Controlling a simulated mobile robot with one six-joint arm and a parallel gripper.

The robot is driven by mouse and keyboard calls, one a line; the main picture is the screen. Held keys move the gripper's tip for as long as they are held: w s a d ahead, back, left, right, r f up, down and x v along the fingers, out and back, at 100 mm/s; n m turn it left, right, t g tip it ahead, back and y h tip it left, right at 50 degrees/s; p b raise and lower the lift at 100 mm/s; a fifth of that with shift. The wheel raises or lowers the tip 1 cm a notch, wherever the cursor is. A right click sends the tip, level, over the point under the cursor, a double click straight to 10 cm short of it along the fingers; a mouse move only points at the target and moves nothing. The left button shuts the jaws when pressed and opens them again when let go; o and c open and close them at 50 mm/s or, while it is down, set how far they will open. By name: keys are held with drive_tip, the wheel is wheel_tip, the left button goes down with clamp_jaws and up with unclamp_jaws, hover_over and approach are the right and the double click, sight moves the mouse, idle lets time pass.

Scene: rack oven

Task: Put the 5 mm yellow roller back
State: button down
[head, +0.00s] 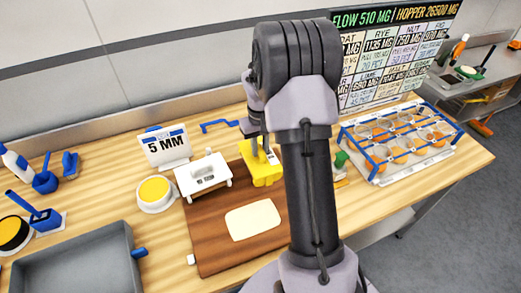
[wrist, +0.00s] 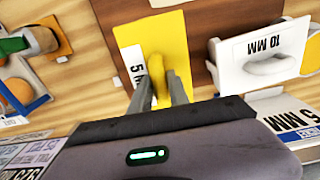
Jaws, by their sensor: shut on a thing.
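The yellow 5 mm roller (wrist: 171,50) has a white "5 M…" label on its side, partly hidden by a finger. My gripper (wrist: 160,92) is shut on its raised yellow handle. In the head view the roller (head: 263,174) is at the back of the brown board (head: 213,258), right of the white roller, with my gripper above it. I cannot tell whether it touches the board. The white roller, marked 10 MM in the wrist view (wrist: 262,50), stands at the board's back left. A "5 MM" sign (head: 166,146) stands behind it to the left.
A flat pale dough sheet (head: 253,220) lies on the board. A round tub with yellow contents (head: 155,190) and a grey tray (head: 80,265) are at the left. A blue handle (head: 220,125) lies near the wall.

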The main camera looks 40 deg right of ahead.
sight(259, 140)
drive_tip(key=shift+w+d+f, duration=0.15)
drive_tip(key=shift+w+d, duration=0.6)
drive_tip(key=shift+w, duration=0.15)
drive_tip(key=shift+w+d, duration=0.15)
drive_tip(key=shift+w, duration=0.2)
drive_tip(key=shift+w+f, duration=0.15)
drive_tip(key=shift+w, duration=0.15)
drive_tip(key=f+b, duration=0.1)
drive_tip(key=f, duration=0.2)
drive_tip(key=shift+d+f, duration=0.15)
drive_tip(key=shift+d, duration=0.05)
drive_tip(key=shift+a, duration=0.1)
drive_tip(key=shift+s+f+b, duration=0.15)
drive_tip(key=shift+f+b, duration=0.3)
drive_tip(key=shift+f, duration=0.15)
drive_tip(key=c, duration=1.3)
unclamp_jaws()
drive_tip(key=shift+o, duration=0.2)
